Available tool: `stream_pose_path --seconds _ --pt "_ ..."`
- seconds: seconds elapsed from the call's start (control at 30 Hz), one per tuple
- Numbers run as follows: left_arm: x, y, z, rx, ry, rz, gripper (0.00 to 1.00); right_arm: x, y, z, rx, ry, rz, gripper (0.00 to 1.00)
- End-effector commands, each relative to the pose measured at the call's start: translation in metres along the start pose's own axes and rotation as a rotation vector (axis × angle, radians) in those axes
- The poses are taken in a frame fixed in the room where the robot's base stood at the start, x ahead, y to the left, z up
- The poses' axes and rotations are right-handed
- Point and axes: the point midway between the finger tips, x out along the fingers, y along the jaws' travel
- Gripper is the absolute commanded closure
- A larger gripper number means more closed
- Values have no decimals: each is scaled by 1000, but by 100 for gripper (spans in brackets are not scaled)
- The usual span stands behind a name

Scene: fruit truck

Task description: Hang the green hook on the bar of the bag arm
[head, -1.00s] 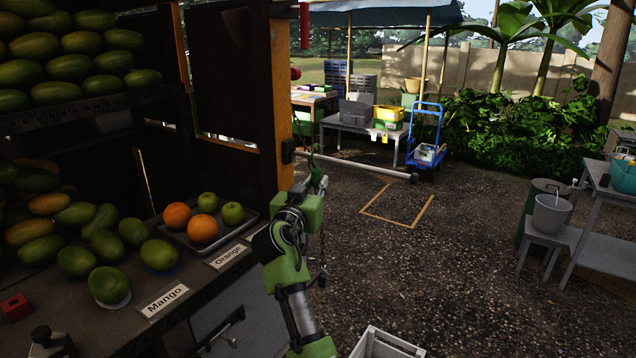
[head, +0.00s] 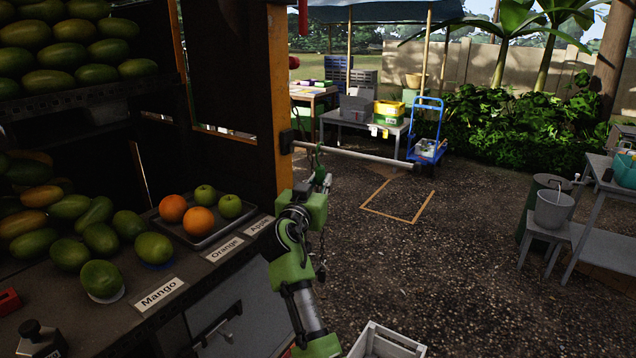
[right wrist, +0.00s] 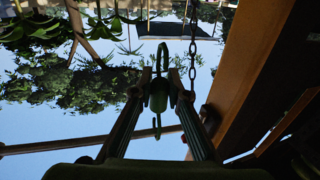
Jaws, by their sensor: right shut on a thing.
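The bag arm's bar (head: 375,158) sticks out level from the orange post at the stall's edge. My right gripper (head: 321,180) is just below the bar near its post end, shut on the green hook (head: 319,153). In the right wrist view the hook (right wrist: 158,92) is gripped between the two fingertips (right wrist: 159,88), with a curved end on either side of them. The bar (right wrist: 60,145) crosses behind the fingers there. In the head view the hook's curve overlaps the bar; I cannot tell whether it touches. My left gripper is not in view.
The orange post (head: 270,100) stands close on the left. A chain (right wrist: 193,45) hangs beside the hook in the right wrist view. The fruit counter (head: 215,265) is at left, a pale crate (head: 388,340) below. Open ground lies to the right.

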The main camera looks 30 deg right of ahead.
Motion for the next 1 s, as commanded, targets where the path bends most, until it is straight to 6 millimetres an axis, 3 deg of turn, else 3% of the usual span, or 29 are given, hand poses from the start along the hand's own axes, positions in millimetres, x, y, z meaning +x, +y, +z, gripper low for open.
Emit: stream_pose_path --seconds 0.2,0.23,0.3,0.67,1.0 --pt "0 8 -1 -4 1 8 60 0 0 0 0 0 -1 100" --pt "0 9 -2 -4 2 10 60 0 0 0 0 0 -1 77" --pt "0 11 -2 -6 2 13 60 0 0 0 0 0 -1 65" --pt "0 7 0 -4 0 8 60 -3 -1 0 1 0 -1 65" --pt "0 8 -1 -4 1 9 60 -55 0 1 2 -2 -2 65"
